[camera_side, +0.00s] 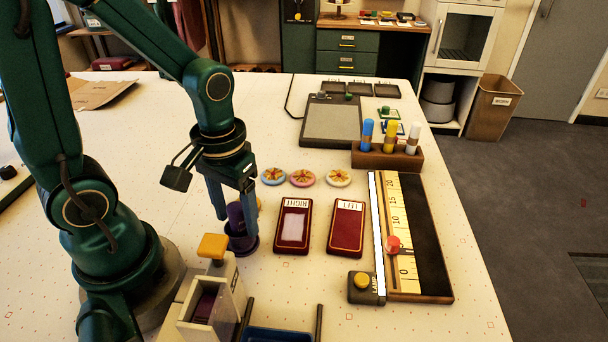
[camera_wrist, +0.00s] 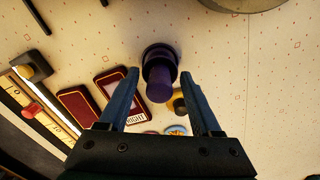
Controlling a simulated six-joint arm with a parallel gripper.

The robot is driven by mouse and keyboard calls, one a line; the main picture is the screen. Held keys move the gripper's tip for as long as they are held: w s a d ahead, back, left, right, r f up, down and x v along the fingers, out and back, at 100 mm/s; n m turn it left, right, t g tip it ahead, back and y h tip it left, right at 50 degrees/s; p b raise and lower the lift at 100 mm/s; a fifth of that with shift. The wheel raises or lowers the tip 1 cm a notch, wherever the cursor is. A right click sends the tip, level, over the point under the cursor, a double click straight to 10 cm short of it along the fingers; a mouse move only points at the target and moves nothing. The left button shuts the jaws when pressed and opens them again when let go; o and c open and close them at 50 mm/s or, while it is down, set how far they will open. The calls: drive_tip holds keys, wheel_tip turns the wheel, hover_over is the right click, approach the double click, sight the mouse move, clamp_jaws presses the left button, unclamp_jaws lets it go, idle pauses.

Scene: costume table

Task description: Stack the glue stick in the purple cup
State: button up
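A purple cylinder (camera_wrist: 160,85) stands upright in a wider, dark purple round base or cup (camera_wrist: 147,55) on the table. The side view shows the same cylinder (camera_side: 238,212) and flared base (camera_side: 242,246), partly hidden by my fingers. I cannot tell for sure whether the cylinder is the glue stick. My gripper (camera_wrist: 160,76) points down over it, open, with one finger on each side and gaps visible. The side view shows the gripper (camera_side: 236,216) low around the cylinder. A small yellow object (camera_wrist: 179,103) is close behind it, mostly hidden.
Two red cards or cases (camera_side: 346,227) lie to the right, with three round badges (camera_side: 303,178) behind. A wooden rack (camera_side: 372,159) holds blue, yellow and white sticks. A ruler board (camera_side: 431,245) lies at the right edge. A grey box with a yellow top (camera_side: 212,246) stands close in front.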

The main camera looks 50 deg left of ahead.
wheel_tip(320, 180, up, 11)
drive_tip(key=s+d+m+t, duration=0.1)
drive_tip(key=d+m+t, duration=0.1)
drive_tip(key=m+t, duration=0.2)
drive_tip(key=shift+d+t, duration=0.15)
drive_tip(key=shift+t, duration=0.65)
idle(0.3)
